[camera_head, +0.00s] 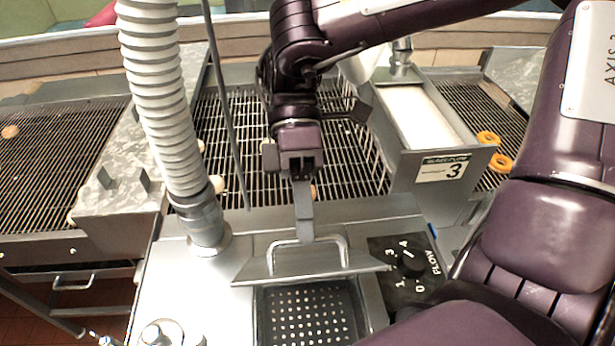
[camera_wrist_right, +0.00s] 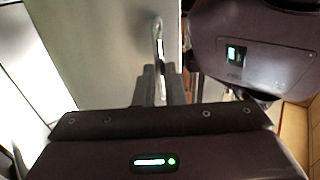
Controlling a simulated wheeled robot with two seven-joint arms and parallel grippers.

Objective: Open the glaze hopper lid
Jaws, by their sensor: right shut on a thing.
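The hopper lid (camera_head: 268,268) is a grey metal plate, seen nearly edge-on in the head view and tilted up off the hopper opening. Its bar handle (camera_head: 342,246) is on top. Below it the perforated grey strainer (camera_head: 305,312) shows inside the open hopper. My right gripper (camera_head: 304,234) comes down from above and is shut on the handle. In the right wrist view the fingers (camera_wrist_right: 160,85) pinch the handle (camera_wrist_right: 158,38), beside the lid's broad plain face (camera_wrist_right: 95,50). My left gripper is not in view.
A ribbed hose (camera_head: 160,90) rises left of the hopper. A flow dial (camera_head: 410,262) sits right of it. Orange rings (camera_head: 500,162) lie on the right grate.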

